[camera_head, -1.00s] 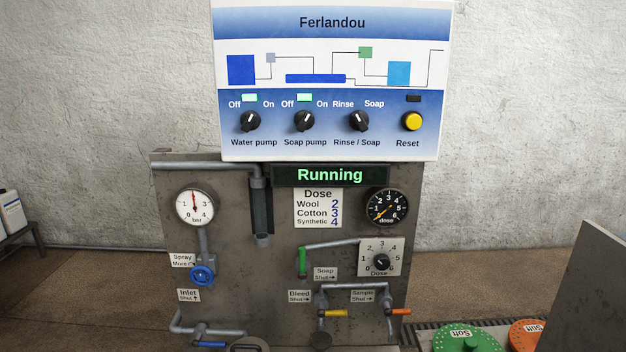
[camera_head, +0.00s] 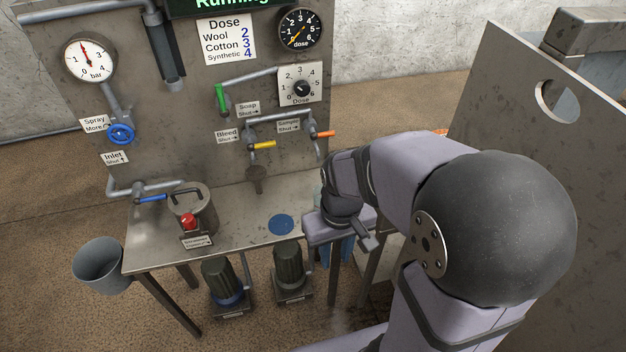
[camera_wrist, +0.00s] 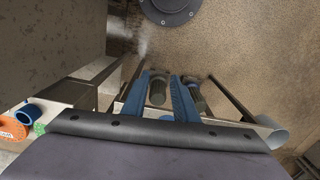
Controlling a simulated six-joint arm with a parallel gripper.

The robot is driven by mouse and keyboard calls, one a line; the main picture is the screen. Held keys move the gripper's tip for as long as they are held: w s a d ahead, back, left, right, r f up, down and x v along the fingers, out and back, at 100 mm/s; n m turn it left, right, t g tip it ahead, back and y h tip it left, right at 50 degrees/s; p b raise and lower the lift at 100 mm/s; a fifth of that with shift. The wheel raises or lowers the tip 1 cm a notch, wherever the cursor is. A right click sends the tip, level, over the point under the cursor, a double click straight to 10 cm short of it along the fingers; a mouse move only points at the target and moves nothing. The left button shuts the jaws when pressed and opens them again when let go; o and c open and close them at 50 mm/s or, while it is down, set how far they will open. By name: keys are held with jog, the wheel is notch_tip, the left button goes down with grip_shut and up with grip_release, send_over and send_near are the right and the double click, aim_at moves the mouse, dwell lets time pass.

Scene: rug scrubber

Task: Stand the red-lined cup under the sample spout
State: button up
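The Sample valve, with an orange handle (camera_head: 323,134), is on the right of the panel. Its sample spout (camera_head: 323,150) points down over the bench, its lower end close to my arm in the picture. A pale, translucent edge (camera_head: 317,192) shows beside my wrist; I cannot tell whether it is the cup. No red-lined cup can be made out in either current view. My gripper (camera_head: 347,256) points down at the bench's right end, mostly hidden by its own body. In the wrist view its two blue fingers (camera_wrist: 163,93) are apart with nothing between them.
A blue disc (camera_head: 281,224) lies on the metal bench (camera_head: 245,222). Two pumps (camera_head: 290,268) sit below. A tall metal plate (camera_head: 545,110) stands right.

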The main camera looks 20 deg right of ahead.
jog(key=w+d+f+n+b, duration=0.2)
jog(key=w+f+n+b, duration=0.1)
jog(key=w, duration=1.3)
jog(key=n+b, duration=0.2)
send_over(317, 208)
notch_tip(317, 208, down, 6)
jog(key=shift+w+f, duration=0.1)
jog(key=shift+w, duration=0.05)
jog(key=shift+d+f+n, duration=0.1)
jog(key=shift+f+n, duration=0.2)
jog(key=shift+f, duration=0.05)
jog(key=shift+f+p, duration=0.45)
jog(key=shift+f, duration=3.2)
jog(key=shift+c, duration=0.5)
grip_shut()
